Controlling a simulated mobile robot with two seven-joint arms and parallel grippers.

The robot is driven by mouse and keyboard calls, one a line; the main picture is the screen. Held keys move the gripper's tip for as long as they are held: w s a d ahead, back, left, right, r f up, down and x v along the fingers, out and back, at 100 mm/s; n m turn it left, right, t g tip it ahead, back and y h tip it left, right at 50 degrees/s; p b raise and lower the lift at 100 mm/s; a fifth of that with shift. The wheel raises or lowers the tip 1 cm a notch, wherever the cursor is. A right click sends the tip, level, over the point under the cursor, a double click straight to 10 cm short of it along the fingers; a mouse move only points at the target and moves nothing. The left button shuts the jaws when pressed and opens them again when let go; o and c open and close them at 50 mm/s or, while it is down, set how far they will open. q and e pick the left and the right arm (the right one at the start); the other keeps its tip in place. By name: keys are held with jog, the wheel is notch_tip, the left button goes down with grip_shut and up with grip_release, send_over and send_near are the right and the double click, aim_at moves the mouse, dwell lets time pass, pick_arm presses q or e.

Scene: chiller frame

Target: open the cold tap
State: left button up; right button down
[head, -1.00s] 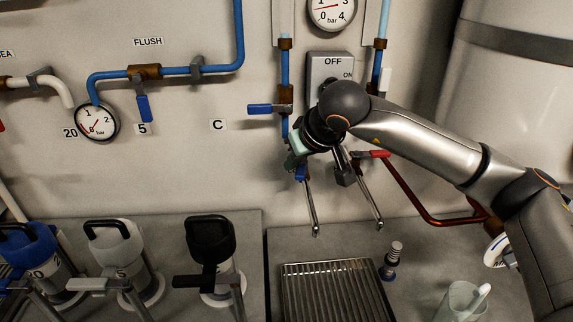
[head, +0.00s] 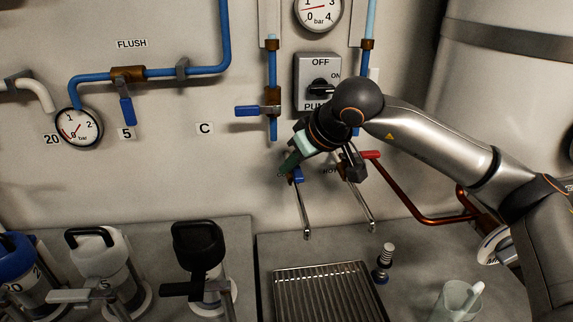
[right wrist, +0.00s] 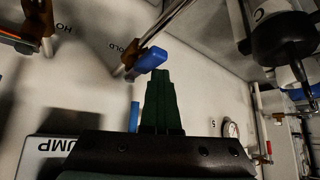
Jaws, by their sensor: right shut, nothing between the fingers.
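The cold tap has a short blue handle (head: 297,175) on a thin metal spout (head: 304,212) that slopes down from the wall. The handle also shows in the right wrist view (right wrist: 151,60), with a partly hidden wall label beside it. My right gripper (head: 284,168) is shut and empty, with dark green fingers. Its fingertips (right wrist: 161,72) are close beside the blue handle; I cannot tell whether they touch. My left gripper is not in view.
The hot tap's red handle (head: 370,155) and spout (head: 358,205) are just right. A blue valve lever (head: 248,111) and the pump switch (head: 317,85) are above. A metal drip grid (head: 325,295), small bottle (head: 384,262) and glass (head: 455,302) stand below.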

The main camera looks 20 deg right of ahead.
jog(key=shift+d, duration=0.75)
jog(key=shift+s+r, duration=0.15)
jog(key=shift+r, duration=0.1)
jog(key=a+v, duration=0.2)
jog(key=v, duration=0.9)
jog(key=shift+s+d+r, duration=0.35)
jog(key=shift+s, duration=0.05)
